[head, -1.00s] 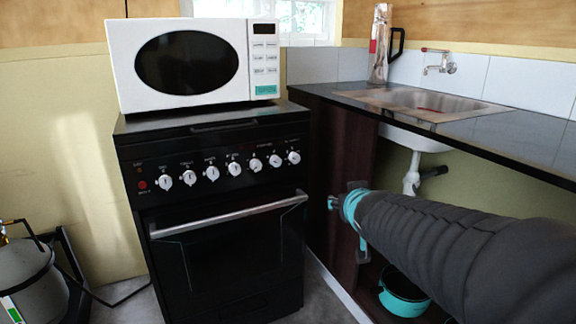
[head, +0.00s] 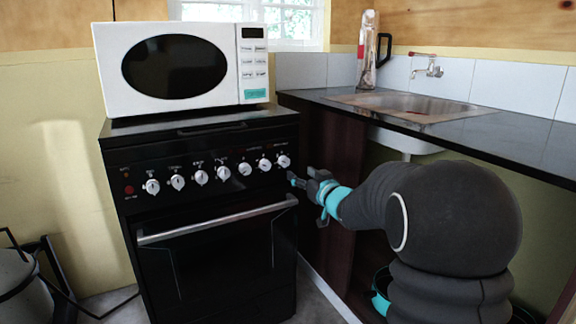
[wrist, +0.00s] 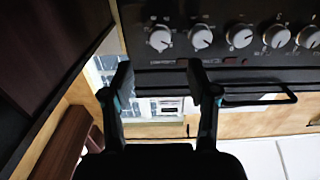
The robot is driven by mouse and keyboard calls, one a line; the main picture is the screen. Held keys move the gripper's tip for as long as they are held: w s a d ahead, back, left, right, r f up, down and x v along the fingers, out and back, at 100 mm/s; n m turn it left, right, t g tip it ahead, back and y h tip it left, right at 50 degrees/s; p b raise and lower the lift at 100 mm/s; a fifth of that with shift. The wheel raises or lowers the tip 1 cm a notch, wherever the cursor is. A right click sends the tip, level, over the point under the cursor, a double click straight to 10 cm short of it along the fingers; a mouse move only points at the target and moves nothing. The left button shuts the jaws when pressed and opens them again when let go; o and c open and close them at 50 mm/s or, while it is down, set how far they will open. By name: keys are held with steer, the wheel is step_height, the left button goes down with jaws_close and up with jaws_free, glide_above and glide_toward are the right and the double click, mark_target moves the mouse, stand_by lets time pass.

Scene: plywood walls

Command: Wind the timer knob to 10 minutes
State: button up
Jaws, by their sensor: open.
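The black stove (head: 213,222) has a front panel with a row of several white knobs. The labels are too small to read, so I cannot tell which is the timer knob. The rightmost knob (head: 283,161) is closest to my gripper (head: 299,181), which is just right of it and slightly lower, apart from it. In the wrist view the knobs line the top, and that same end knob (wrist: 160,38) is above the gap between my open, empty fingers (wrist: 160,78). No finger touches a knob.
A white microwave (head: 254,66) stands on the stove. An oven handle (head: 215,222) runs below the knobs. The dark counter (head: 470,140) with a sink is at the right, its cabinet side close to my gripper. A grey cylinder (head: 15,285) stands at lower left.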

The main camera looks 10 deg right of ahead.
mark_target(286, 163)
steer(key=x, duration=0.9)
jaws_close()
stand_by(1.1)
jaws_free()
steer(key=v, duration=1.2)
